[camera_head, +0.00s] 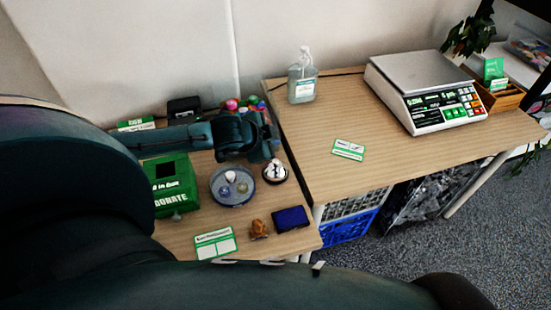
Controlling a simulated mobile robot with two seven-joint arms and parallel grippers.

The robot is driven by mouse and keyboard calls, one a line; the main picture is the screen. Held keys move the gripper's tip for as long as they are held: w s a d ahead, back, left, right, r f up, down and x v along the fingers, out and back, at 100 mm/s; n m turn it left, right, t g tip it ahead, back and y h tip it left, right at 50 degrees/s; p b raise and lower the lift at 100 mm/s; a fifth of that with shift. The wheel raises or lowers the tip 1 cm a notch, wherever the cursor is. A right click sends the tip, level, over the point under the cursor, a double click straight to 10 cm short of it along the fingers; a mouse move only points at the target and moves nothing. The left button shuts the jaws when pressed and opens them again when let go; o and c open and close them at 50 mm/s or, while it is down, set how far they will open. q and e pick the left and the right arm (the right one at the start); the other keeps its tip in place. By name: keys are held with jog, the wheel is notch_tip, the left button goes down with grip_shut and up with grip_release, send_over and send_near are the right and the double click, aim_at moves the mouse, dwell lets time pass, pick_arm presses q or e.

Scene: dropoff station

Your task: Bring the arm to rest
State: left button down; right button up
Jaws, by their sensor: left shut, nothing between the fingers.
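My left arm comes in from the left above the smaller table. Its gripper (268,152) is shut and empty, above the back part of that table, near the round tray (218,196) and the dark-based bell (275,172). I cannot tell its exact height above the tabletop. My right gripper is not in view. Large dark parts of my own body fill the left and bottom of the view and hide part of the smaller table.
A green donation box (172,190) stands left of the tray. A brown figurine (259,229), dark blue item (291,218) and card (215,243) lie in front. A pump bottle (302,82) and scale (428,92) stand on the larger table, whose middle is mostly clear.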

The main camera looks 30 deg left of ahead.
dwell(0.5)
